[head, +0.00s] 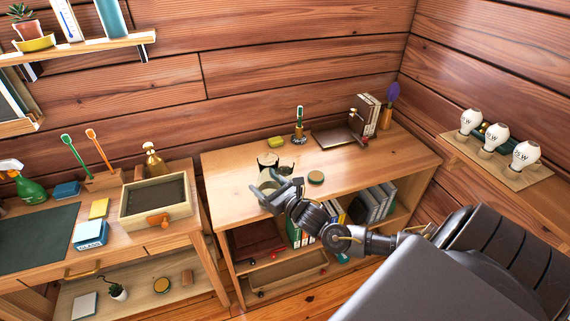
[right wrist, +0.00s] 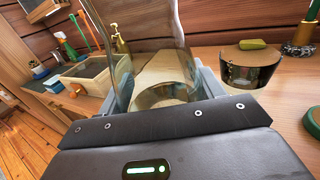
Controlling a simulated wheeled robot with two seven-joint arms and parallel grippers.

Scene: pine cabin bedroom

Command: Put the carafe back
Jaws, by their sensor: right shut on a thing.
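The carafe (head: 266,181) is a clear glass vessel near the front left of the wooden desk (head: 225,170). My right gripper (head: 281,193) is shut on it. In the right wrist view the carafe (right wrist: 124,82) fills the space between my fingers, with the desk and wall showing through the glass. Whether its base touches the desk top is hidden. A short, dark, shiny round vessel (right wrist: 250,70) stands on the desk just behind it, apart from the carafe. My left gripper is not in view.
A green round lid or coaster (head: 316,177) lies right of the carafe. A second table with an open wooden box (head: 187,209) stands left. The desk's front right is clear.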

